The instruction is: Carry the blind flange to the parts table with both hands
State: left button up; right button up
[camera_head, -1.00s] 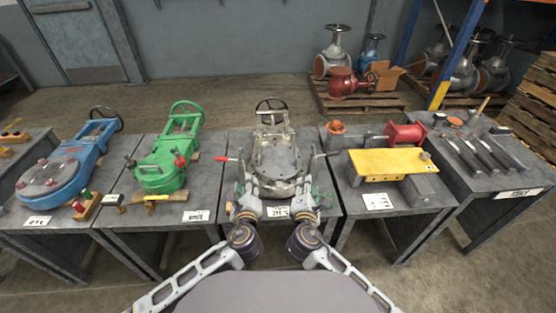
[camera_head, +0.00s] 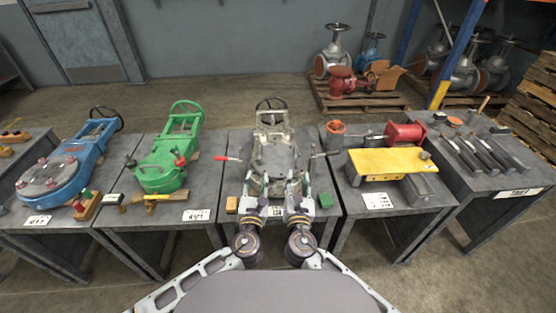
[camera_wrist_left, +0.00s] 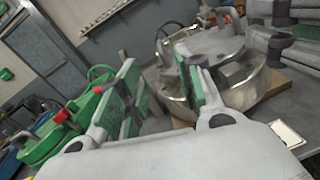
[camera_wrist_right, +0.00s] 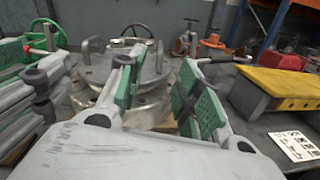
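The blind flange (camera_head: 274,158) is a grey disc lying on the bare-metal valve (camera_head: 271,128) on the middle table. It has upright handles and shows in the left wrist view (camera_wrist_left: 216,45) and the right wrist view (camera_wrist_right: 150,72). My left gripper (camera_head: 255,178) is at the flange's near left side. Its green-padded fingers (camera_wrist_left: 160,85) are apart with nothing held between them. My right gripper (camera_head: 297,179) is at the near right side, its fingers (camera_wrist_right: 160,88) also apart and empty. Contact with the flange cannot be told. Which table is the parts table is unclear.
A green valve (camera_head: 165,155) and a blue valve (camera_head: 65,170) stand on tables to the left. The table to the right carries a yellow stand (camera_head: 385,161) and a red spool (camera_head: 405,135). A red-handled tool (camera_head: 228,158) lies left of the flange.

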aim_at(259, 157)
pick_arm(q)
jog(key=shift+w, duration=0.2)
pick_arm(e)
jog(key=shift+w, duration=0.2)
